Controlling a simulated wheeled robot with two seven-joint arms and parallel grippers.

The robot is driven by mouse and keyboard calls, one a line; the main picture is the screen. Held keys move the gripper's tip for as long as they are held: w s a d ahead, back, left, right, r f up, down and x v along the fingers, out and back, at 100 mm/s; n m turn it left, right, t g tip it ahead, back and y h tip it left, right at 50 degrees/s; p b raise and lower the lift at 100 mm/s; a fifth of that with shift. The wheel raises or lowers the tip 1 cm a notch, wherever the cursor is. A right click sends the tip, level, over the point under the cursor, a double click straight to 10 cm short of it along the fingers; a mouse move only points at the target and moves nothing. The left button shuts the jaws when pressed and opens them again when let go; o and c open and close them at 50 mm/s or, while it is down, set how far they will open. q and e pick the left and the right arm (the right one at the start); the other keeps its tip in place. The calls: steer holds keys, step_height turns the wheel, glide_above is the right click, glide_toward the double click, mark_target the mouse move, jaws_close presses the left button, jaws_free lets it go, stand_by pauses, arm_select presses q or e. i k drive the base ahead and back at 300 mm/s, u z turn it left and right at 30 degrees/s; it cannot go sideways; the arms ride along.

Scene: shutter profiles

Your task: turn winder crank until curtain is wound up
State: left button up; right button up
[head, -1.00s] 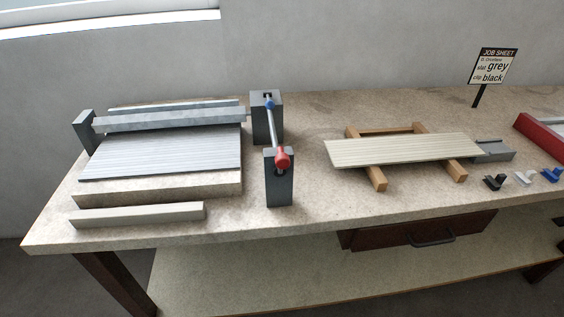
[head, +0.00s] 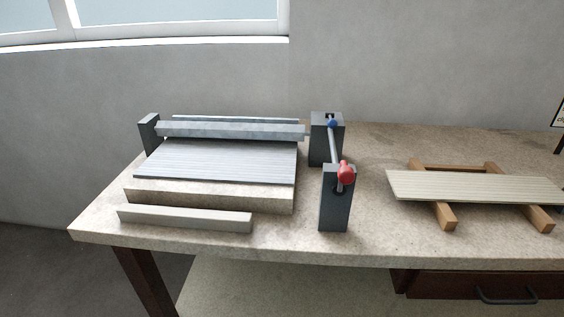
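The winder stands on the left part of the bench. Its grey roller bar (head: 230,131) runs from a dark left post (head: 149,134) to a dark block (head: 326,140) on the right. The grey slatted curtain (head: 218,160) lies flat below the bar on a stone-coloured slab (head: 210,192). The crank has a red knob (head: 346,173) at a nearer dark post (head: 335,200). A thin rod (head: 334,148) runs back from there to a blue piece (head: 331,124) at the rear block. Neither of my grippers is in view.
A pale beam (head: 185,218) lies along the bench's front left. A pale slatted panel (head: 475,187) rests on a wooden frame (head: 447,216) to the right. The bench top (head: 375,150) is clear between winder and frame. A drawer (head: 480,284) sits under the front edge.

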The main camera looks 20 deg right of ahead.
mark_target(345, 174)
steer(key=u, duration=2.5)
steer(key=k, duration=1.15)
steer(key=z, duration=0.9)
